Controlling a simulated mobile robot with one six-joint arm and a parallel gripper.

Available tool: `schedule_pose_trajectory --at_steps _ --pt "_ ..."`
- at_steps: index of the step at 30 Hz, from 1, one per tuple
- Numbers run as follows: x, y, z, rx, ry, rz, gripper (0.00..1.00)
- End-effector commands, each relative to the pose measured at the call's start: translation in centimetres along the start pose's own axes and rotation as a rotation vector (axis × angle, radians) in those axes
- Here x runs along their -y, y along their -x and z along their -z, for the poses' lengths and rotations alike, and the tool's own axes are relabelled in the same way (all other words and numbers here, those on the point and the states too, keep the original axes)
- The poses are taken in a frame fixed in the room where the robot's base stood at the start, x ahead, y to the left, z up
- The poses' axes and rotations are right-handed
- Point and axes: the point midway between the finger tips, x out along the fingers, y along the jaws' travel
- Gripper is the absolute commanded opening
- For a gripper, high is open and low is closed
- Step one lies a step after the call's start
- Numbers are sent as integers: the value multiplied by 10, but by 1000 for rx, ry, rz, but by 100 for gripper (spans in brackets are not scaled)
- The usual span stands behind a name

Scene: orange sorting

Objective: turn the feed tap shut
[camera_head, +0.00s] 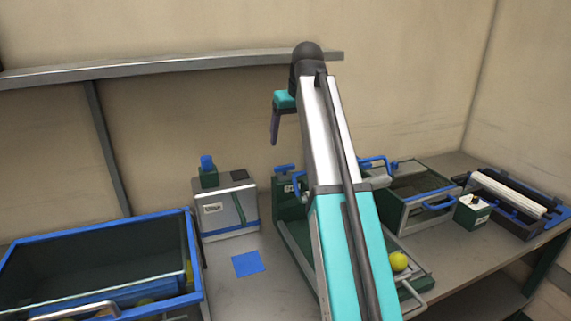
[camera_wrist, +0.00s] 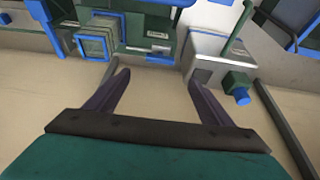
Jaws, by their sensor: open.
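A blue handle (camera_head: 285,167) sits on top of a dark green housing with a white label (camera_head: 288,188), partly hidden behind my arm. It may be the feed tap; I cannot tell which way it is turned. In the wrist view a labelled green housing (camera_wrist: 158,44) shows at the top, beyond the fingertips. My gripper (camera_head: 274,142) hangs in the air, fingers down, above and left of the blue handle and touching nothing. In the wrist view my gripper's two dark fingers (camera_wrist: 158,82) stand wide apart with nothing between them.
A grey box (camera_head: 225,212) with a blue-topped green knob stands left of the housing. A blue-rimmed crate (camera_head: 195,262) with yellow fruit is at left. A yellow fruit (camera_head: 398,261) lies in a tray. A small green box (camera_head: 472,211) stands right. A wall shelf (camera_head: 180,66) runs behind.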

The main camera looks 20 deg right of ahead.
Motion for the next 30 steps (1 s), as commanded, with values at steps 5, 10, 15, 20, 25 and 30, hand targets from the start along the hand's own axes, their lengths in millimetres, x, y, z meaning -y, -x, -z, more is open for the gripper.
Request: schedule_pose_trajectory --at_steps 5,10,15,20,25,30 --pt "0 -16 -1 3 0 0 75" --pt "0 -36 -1 3 -1 0 75" --pt "0 -58 -1 3 -1 0 75" --pt "-1 -78 -1 3 -1 0 75" --pt "-1 -98 -1 3 -1 0 75" --pt "-1 -117 -1 3 -2 0 75"
